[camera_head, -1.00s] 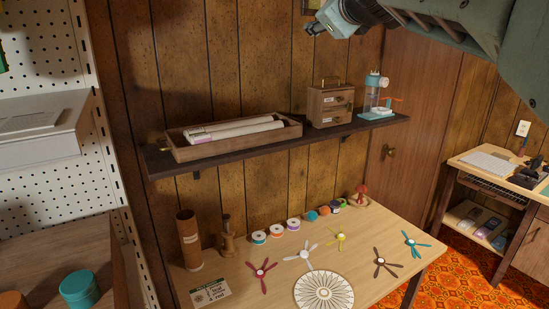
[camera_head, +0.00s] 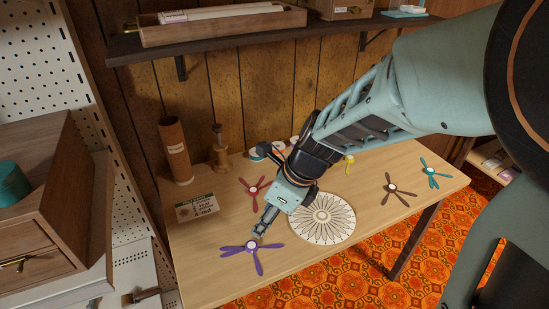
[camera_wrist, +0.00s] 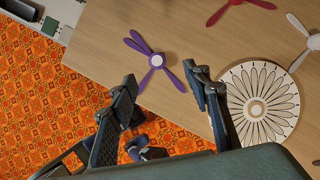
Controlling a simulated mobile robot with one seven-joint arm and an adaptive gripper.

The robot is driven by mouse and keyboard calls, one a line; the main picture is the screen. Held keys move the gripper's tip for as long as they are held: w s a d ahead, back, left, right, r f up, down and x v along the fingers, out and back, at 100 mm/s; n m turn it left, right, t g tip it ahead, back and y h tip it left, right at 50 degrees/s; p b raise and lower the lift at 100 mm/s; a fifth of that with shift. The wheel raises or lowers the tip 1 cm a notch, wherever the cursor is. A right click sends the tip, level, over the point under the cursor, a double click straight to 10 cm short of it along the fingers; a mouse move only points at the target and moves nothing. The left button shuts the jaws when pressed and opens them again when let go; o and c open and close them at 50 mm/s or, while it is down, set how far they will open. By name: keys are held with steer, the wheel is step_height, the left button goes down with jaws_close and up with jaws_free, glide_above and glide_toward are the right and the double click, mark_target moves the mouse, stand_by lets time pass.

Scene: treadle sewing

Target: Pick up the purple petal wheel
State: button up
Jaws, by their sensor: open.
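The purple petal wheel (camera_head: 251,246) lies flat on the wooden table near its front left edge, with several thin petals around a pale hub. It also shows in the wrist view (camera_wrist: 156,61), beyond and between the fingertips. My gripper (camera_head: 262,229) is above the table, just up and right of the wheel in the head view. In the wrist view my gripper (camera_wrist: 162,78) has its two fingers spread apart with nothing between them. The fingers appear apart from the wheel, though the exact height gap is hard to tell.
A round white patterned disc (camera_head: 322,218) lies right of the wheel. A red petal wheel (camera_head: 254,187), brown wheel (camera_head: 391,188) and teal wheel (camera_head: 432,173) lie farther off. A small sign (camera_head: 197,207) and brown tube (camera_head: 175,150) stand at the left. A wooden drawer cabinet (camera_head: 50,215) is at far left.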

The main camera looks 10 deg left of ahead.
steer(key=b, duration=0.1)
glide_toward(251, 245)
steer(key=shift+x, duration=1.05)
steer(key=b+x, duration=0.2)
steer(key=x, duration=0.3)
steer(key=shift+d+f+b, duration=0.1)
steer(key=shift+f+b, duration=0.05)
steer(key=shift+b, duration=0.15)
steer(key=shift+w+f, duration=0.1)
steer(key=shift+f, duration=0.15)
steer(key=shift+c, duration=0.5)
steer(key=c, duration=0.8)
steer(key=shift+r, duration=0.25)
